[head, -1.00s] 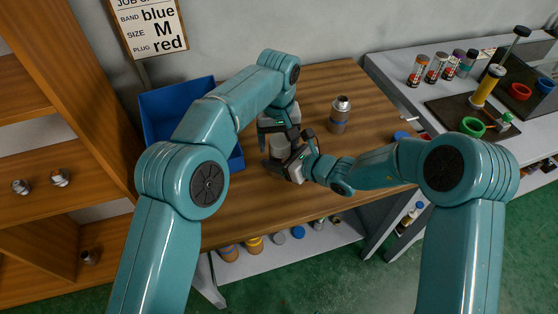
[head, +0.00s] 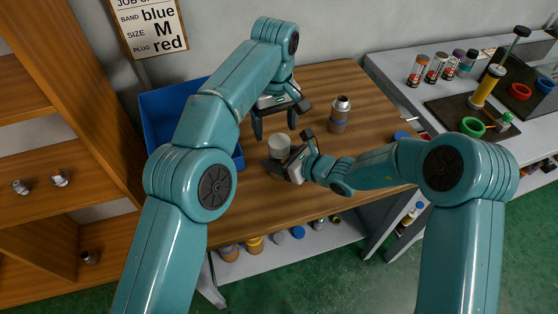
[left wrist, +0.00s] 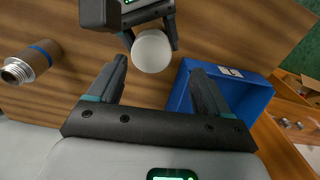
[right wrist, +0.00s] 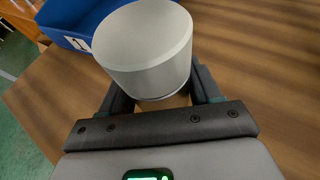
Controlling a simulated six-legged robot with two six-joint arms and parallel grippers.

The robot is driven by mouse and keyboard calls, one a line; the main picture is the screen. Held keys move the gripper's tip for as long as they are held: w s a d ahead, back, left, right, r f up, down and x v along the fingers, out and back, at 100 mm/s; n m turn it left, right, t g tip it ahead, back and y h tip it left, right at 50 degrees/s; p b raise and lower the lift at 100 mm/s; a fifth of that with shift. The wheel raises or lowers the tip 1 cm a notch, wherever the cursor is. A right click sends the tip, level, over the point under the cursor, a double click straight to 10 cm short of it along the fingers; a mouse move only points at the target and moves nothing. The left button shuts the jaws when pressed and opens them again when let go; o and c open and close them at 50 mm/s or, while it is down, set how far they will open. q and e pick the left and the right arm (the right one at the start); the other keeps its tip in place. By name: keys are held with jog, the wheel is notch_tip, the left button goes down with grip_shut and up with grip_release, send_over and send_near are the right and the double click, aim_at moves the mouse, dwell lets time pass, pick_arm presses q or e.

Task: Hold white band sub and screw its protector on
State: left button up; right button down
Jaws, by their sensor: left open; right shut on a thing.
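A pale grey-white cylindrical protector (head: 279,145) stands upright on top of the part in my right gripper; it looks large in the right wrist view (right wrist: 145,45) and round from above in the left wrist view (left wrist: 151,50). Below it a strip of tan body (right wrist: 168,102) shows between the right fingers. The sub's band is hidden, and I cannot tell how tightly the protector sits. My right gripper (head: 284,160) is shut on the sub, over the table. My left gripper (head: 275,128) is open and empty, above and apart from the protector.
A sub with a blue band (head: 339,115) stands on the wooden table (head: 345,82) to the right. A blue bin (head: 150,120) is at the table's left. A grey bench (head: 400,62) with cans and a tool mat stands at right. A wooden shelf is at far left.

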aim_at(279, 141)
pick_arm(q)
notch_tip(279, 141, up, 2)
jog(key=n, duration=0.3)
jog(key=shift+w, duration=0.1)
jog(key=shift+w+d+r, duration=0.1)
jog(key=shift+d+r, duration=0.05)
jog(key=shift+d, duration=0.05)
jog(key=shift+d+f, duration=0.25)
jog(key=shift+f, duration=0.05)
jog(key=shift+f, duration=4)
jog(key=c, duration=1)
jog(key=m, duration=0.6)
jog(key=shift+c, duration=0.3)
